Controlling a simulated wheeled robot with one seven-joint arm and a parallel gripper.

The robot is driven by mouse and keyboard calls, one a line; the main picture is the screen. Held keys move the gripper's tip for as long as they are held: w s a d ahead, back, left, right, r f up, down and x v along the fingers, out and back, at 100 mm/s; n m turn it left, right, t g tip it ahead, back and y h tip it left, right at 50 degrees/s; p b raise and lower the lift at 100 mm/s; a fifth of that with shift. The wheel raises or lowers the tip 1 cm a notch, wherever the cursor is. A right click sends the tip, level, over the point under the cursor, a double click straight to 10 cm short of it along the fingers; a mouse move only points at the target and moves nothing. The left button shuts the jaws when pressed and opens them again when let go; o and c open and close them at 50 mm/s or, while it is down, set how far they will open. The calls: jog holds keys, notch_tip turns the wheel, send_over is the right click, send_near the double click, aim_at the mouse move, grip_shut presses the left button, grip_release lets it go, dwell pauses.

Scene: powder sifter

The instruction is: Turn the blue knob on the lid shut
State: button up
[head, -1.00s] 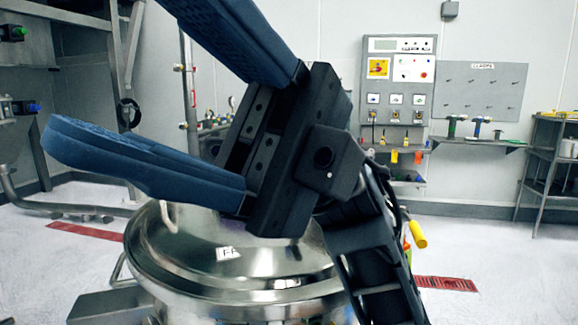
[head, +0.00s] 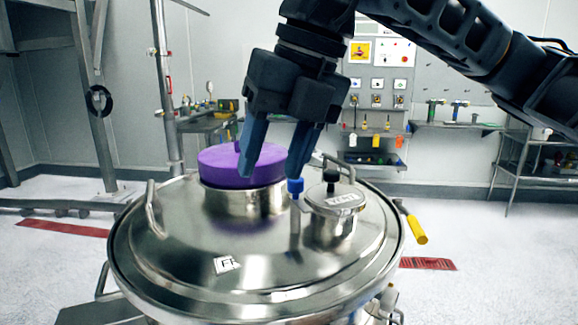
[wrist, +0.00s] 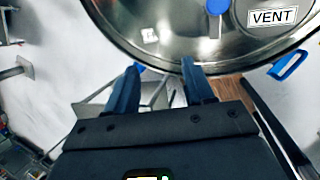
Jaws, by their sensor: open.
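The steel lid (head: 190,255) is a round polished dome in the head view. A small blue knob (head: 295,187) stands on a thin steel stem on it, between the purple cap and the VENT fitting. My gripper (head: 272,172) is open and empty, with its blue fingers pointing down; its right fingertip appears close to the knob. In the wrist view the knob (wrist: 217,6) is at the top edge, ahead and to the right of my open fingertips (wrist: 160,66). It is not between the fingers. The knob's turn position cannot be read.
A large purple cap (head: 222,166) sits on a steel neck left of the knob. The VENT fitting (head: 334,199) with a black top stands right of it. Steel handles (head: 154,208) rise from the lid. A yellow-handled lever (head: 415,228) sticks out at the right.

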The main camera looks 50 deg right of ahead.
jog(key=d+r+m+h, duration=0.2)
jog(key=d+h, duration=0.2)
jog(key=d, duration=0.2)
jog(key=shift+w+p+x, duration=0.2)
jog(key=shift+p+x, duration=0.15)
jog(key=shift+x, duration=1.75)
jog(key=shift+w+p+x, duration=0.2)
jog(key=shift+p+x, duration=0.15)
jog(key=shift+x, duration=1.7)
jog(key=shift+r, duration=0.15)
grip_shut()
